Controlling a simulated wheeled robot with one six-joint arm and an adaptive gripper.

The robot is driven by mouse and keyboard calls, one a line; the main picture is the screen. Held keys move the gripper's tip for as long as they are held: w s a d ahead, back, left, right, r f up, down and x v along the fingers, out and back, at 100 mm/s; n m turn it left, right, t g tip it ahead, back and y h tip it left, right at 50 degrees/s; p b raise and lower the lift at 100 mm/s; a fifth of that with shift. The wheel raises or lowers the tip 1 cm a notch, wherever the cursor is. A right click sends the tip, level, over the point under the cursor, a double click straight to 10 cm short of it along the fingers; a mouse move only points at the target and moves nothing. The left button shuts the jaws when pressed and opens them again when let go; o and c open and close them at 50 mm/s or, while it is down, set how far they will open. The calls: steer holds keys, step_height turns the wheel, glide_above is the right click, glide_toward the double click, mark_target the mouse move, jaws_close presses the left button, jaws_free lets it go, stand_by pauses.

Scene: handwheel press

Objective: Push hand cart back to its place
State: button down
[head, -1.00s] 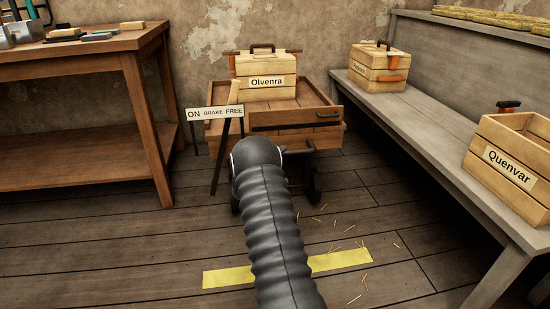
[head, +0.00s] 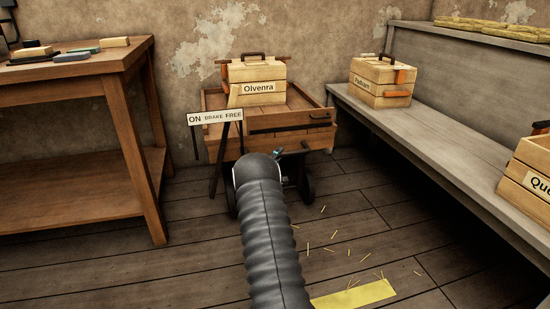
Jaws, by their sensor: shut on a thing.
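The wooden hand cart (head: 215,102) stands near the back wall, between the workbench and the grey bench. A wooden box labelled "Olvenra" (head: 258,72) sits on it. A sign reading "ON BRAKE FREE" (head: 215,117) is at its front left, beside a dark slanted lever. My gripper (head: 280,153) shows only in small part past the end of my dark ribbed arm, at the front of the cart. It is shut on the cart's front handle (head: 305,147), but the fingers are mostly hidden. The cart's right wheel (head: 308,188) rests on the floor.
A brown workbench (head: 140,130) stands left, with blocks on top. A grey bench (head: 440,150) runs along the right with a "Padlum"-like labelled box (head: 382,80) and another box (head: 530,175). Yellow tape (head: 355,295) and straw lie on the open floor.

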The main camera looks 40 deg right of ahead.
steer(key=shift+w+r, duration=0.1)
steer(key=shift+w, duration=0.2)
steer(key=shift+d, duration=0.1)
steer(key=c, duration=1)
jaws_free()
steer(key=shift+o, duration=0.2)
steer(key=v, duration=1.2)
